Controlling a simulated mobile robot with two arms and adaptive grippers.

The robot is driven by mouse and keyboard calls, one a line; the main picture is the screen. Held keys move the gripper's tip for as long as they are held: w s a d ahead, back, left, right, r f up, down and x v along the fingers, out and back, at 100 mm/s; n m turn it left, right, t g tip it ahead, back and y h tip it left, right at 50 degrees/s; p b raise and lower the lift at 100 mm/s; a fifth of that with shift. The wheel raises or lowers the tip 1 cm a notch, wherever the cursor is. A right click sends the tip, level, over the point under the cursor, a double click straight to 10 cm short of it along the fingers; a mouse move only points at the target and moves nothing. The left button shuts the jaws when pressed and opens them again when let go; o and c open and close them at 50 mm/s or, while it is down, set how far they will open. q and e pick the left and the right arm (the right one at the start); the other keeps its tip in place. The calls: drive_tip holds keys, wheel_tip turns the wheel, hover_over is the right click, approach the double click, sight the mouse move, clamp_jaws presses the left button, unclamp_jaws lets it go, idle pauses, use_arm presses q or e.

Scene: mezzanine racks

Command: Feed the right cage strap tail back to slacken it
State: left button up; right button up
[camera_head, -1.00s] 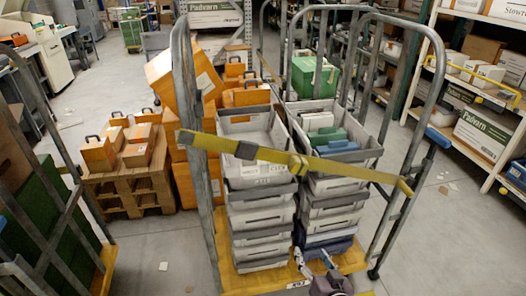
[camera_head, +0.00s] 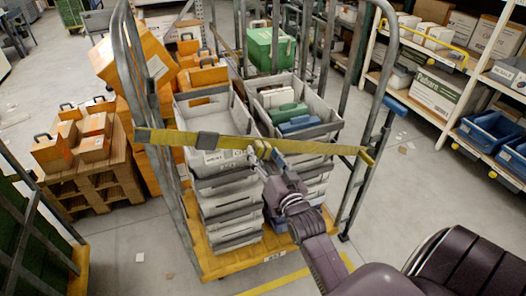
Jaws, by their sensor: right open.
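A yellow strap (camera_head: 310,148) runs across the front of a grey tubular cage (camera_head: 360,110), from the left post to the right post. A loose strap tail cannot be made out. My left gripper is not in view.
Grey stacked crates (camera_head: 225,205) stand on the cage's yellow base (camera_head: 222,262), behind the strap. Orange boxes on a pallet (camera_head: 95,178) are on the left. A shelf rack (camera_head: 420,110) with boxes and blue bins stands on the right.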

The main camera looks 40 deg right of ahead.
drive_tip(key=shift+w, duration=0.3)
drive_tip(key=shift+c, duration=0.7)
clamp_jaws()
